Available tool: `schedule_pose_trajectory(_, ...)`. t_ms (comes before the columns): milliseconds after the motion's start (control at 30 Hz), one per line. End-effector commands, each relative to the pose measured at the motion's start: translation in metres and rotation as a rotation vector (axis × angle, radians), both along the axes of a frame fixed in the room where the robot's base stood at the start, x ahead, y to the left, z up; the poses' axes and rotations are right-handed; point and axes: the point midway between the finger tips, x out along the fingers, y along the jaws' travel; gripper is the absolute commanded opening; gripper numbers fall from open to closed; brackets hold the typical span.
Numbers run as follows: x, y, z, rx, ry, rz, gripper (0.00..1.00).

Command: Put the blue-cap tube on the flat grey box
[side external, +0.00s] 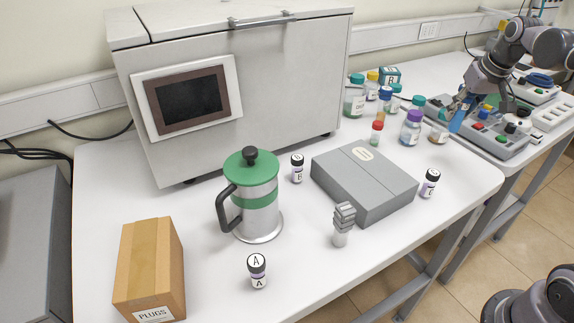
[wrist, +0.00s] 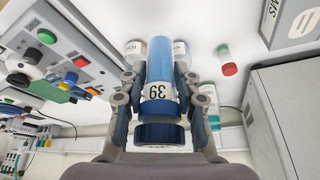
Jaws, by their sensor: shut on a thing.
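In the side view my gripper (side external: 464,103) holds the tube (side external: 458,120) near the grey button panel at the back right. The flat grey box (side external: 365,183) lies on the white table, left of and nearer the camera than my gripper. Its top looks bare except for a label. A box corner shows in the wrist view (wrist: 292,22).
Several jars, including a purple-capped one (side external: 411,127) and a red-capped vial (side external: 376,133), stand between my gripper and the box. Black-capped vials (side external: 429,183) (side external: 297,168) and a grey-topped bottle (side external: 342,225) stand around the box. A green-lidded press (side external: 252,195) stands left.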

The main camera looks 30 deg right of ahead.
Motion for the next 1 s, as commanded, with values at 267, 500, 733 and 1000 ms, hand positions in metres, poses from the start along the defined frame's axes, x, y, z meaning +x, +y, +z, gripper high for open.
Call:
schedule_pose_trajectory(267,0.002,0.063,0.032,-0.001,0.000,0.124,0.00)
schedule_pose_trajectory(500,-0.006,0.126,0.058,-0.001,-0.001,0.243,0.00)
schedule_pose_trajectory(733,-0.006,0.154,0.060,-0.001,0.000,0.284,0.00)
schedule_pose_trajectory(1000,0.018,0.200,0.029,-0.001,-0.002,0.286,0.00)
